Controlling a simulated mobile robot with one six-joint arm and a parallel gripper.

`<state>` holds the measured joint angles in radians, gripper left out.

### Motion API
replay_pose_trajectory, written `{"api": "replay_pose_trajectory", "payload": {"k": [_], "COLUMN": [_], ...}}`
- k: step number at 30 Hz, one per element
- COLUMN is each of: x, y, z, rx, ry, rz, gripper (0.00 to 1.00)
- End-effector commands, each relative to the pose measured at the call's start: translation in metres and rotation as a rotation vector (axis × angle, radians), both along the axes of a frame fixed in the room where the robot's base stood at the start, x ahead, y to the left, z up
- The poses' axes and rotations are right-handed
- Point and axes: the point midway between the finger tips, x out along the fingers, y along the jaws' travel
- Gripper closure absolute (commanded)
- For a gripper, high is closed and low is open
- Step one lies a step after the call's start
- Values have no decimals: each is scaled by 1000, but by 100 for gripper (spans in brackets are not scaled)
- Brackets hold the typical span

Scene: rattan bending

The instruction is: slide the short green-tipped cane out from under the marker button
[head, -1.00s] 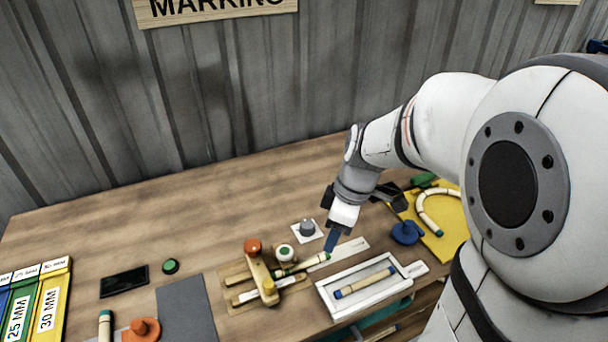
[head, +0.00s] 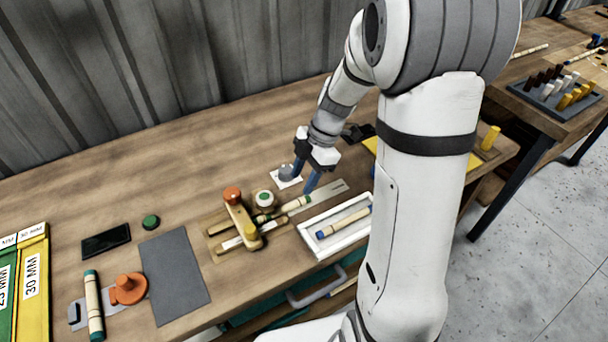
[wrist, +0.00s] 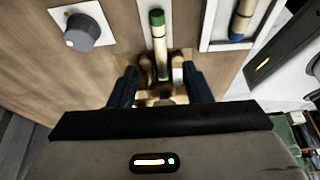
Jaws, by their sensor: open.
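The short pale cane (head: 297,204) with a green tip lies in the wooden marking jig (head: 217,229), its green end sticking out to the right. In the wrist view the cane (wrist: 160,52) points away from me, green tip far.
A grey knob on a white plate (head: 287,175) stands close behind my fingers. A white tray (head: 306,236) with a blue-tipped cane (head: 344,221) lies at right. A grey mat (head: 174,276), an orange-handled tool (head: 128,288) and another cane (head: 94,306) are at left.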

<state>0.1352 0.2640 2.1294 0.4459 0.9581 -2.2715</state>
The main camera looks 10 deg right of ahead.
Motion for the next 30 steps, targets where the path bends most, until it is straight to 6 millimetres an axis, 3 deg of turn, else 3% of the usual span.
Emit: {"api": "replay_pose_trajectory", "payload": {"k": [5, 19, 30], "x": [-1, -8, -9], "y": [2, 26, 29], "z": [-5, -63, -72], "rx": [1, -1, -2], "ry": [2, 3, 1], "rz": [-1, -1, -1], "gripper": [55, 55, 55]}}
